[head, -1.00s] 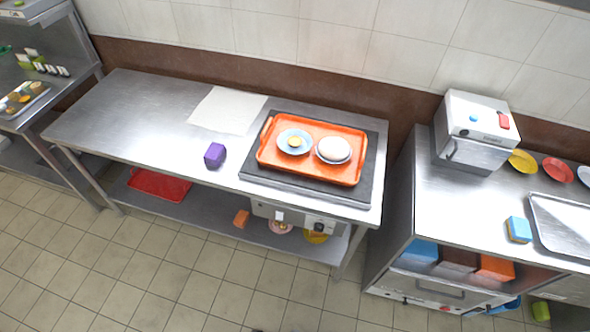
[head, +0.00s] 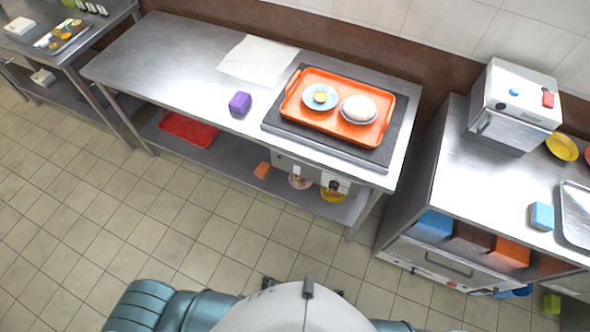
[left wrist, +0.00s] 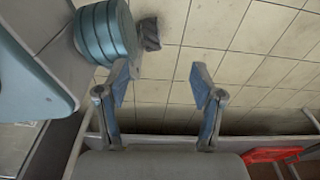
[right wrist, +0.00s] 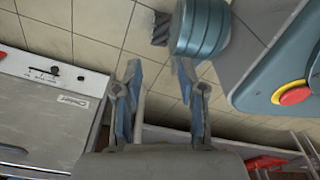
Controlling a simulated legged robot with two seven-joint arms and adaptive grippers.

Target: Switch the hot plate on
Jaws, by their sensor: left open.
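The hot plate (head: 278,122) is a dark flat slab on the steel table, with an orange tray (head: 322,129) on top of it. Its grey control panel (head: 314,178) hangs below the table's front edge, with a white switch (head: 297,170) and a dark knob (head: 334,185). The switch's setting is too small to tell. My left gripper (left wrist: 158,72) is open and empty over the tiled floor in the left wrist view. My right gripper (right wrist: 158,75) is open and empty in the right wrist view. Neither touches the hot plate.
On the tray are a blue plate (head: 320,97) and a white rounded thing (head: 358,109). A purple block (head: 240,103) and a white sheet (head: 257,59) lie on the table. A counter with a metal box (head: 514,103) stands at right. Tiled floor before the table is clear.

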